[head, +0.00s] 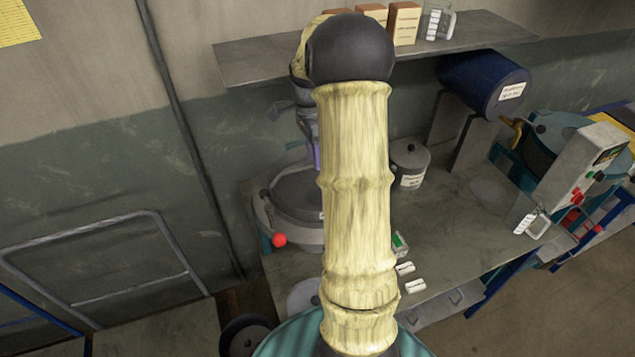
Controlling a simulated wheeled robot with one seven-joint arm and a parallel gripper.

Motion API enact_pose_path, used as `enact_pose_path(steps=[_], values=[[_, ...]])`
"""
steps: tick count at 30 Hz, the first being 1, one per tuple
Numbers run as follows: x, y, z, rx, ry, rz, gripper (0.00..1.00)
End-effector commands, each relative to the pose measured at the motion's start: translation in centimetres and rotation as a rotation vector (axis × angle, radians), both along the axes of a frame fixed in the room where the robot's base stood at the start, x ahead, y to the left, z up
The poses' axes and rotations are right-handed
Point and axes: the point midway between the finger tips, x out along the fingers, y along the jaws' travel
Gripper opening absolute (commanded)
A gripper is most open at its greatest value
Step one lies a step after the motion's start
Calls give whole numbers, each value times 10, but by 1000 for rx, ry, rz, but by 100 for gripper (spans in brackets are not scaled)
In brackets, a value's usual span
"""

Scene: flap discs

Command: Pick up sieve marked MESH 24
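No marking that reads MESH 24 is legible in the head view. A round, dark, shallow pan-like thing (290,188) sits in a grey ring-shaped machine at the left end of the bench. It may hold a sieve, but I cannot tell. A small white label at its right is mostly hidden by my arm. My arm stands upright through the middle of the view and bends over at the top. The visible part of my gripper (311,150) hangs above the round pan, just left of my arm. Its fingers are largely hidden, so I cannot see whether they hold anything.
The grey bench (455,235) has some clear room right of my arm. A lidded grey pot (410,160), a blue drum (485,83) and a teal machine with a control box (570,175) stand there. A wall shelf (255,62) carries boxes and a jug. A red knob (279,240) juts out.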

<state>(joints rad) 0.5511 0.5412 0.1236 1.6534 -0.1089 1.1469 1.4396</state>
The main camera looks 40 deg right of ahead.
Motion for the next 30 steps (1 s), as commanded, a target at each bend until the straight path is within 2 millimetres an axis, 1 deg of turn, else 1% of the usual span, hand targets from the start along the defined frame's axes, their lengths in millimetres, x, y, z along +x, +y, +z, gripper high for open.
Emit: enact_pose_path(steps=[5,8,11,15,18,30], values=[[1,2,-1,0,1,5,35],[-1,2,-7,0,2,4,35],[-4,0,-19,3,4,2,35],[-9,0,-41,2,4,-1,35],[-10,0,-49,1,1,-1,35],[-10,0,-51,0,-1,-1,35]])
